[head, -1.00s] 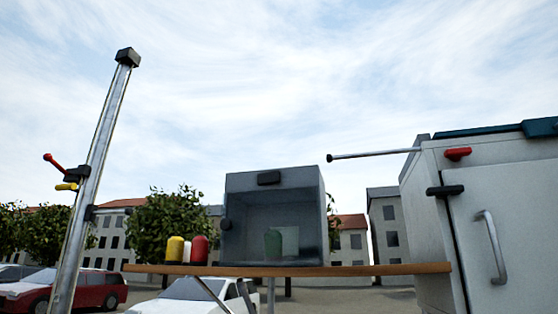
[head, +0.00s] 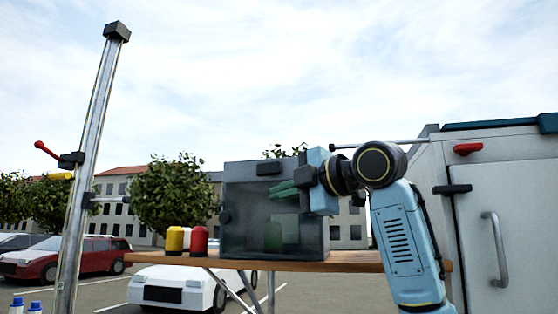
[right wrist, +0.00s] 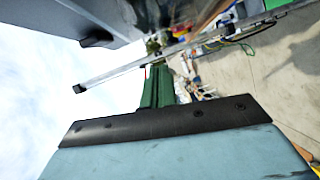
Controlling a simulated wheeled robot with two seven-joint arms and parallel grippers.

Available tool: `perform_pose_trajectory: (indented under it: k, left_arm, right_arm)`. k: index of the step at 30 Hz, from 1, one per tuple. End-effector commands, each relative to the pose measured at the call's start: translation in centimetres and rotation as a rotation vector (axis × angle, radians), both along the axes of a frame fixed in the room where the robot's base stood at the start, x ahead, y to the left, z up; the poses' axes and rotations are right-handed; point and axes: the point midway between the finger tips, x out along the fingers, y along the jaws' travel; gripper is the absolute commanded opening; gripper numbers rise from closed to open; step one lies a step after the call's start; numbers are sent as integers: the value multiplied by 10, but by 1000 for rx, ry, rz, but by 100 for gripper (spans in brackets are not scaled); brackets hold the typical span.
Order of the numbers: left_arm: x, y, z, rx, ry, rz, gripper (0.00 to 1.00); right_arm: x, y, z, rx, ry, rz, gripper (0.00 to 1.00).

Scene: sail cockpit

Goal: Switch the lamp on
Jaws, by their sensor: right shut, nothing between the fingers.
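No part in view is clearly marked as the lamp or its switch. A grey box (head: 234,205) with a dark see-through front stands on a wooden shelf (head: 345,262). It has a black block (head: 269,168) at its top edge and a dark knob (head: 225,215) on its left side. A green rounded thing (head: 273,237) shows dimly inside. My right gripper (head: 274,194) is shut and empty, its green fingers pointing left in front of the box's upper part. Touch cannot be told. The fingers also show in the right wrist view (right wrist: 158,85). My left gripper is out of view.
Yellow (head: 175,240) and red (head: 199,240) rounded containers stand left of the box, a white one partly behind. A metal mast (head: 90,160) with a red lever (head: 46,149) rises at left. A white cabinet (head: 510,200) stands at right. A thin rod (head: 385,143) passes behind my right wrist.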

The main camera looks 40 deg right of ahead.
Motion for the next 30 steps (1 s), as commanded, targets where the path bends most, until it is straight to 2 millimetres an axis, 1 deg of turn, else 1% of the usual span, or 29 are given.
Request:
perform_pose_trajectory:
  k: [1, 3, 6, 10, 19, 22, 26, 30]
  left_arm:
    - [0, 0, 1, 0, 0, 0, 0]
    - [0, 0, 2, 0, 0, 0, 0]
    - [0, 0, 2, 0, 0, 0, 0]
    - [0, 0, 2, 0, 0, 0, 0]
    - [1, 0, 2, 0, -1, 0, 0]
    - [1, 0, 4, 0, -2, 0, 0]
    - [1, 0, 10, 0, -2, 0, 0]
    - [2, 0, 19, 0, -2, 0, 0]
  right_arm:
    - [-19, -7, 25, -20, -45, 3, 0]
    - [-37, -12, 46, -46, -85, 12, 0]
    - [-55, -17, 64, -70, -122, 19, 0]
    - [-64, -19, 73, -83, -140, 23, 0]
    - [-64, -19, 73, -81, -141, 23, 0]
    - [-59, -17, 73, -81, -140, 24, 0]
    - [-43, -13, 74, -81, -138, 24, 0]
    - [-16, -5, 74, -79, -136, 25, 0]
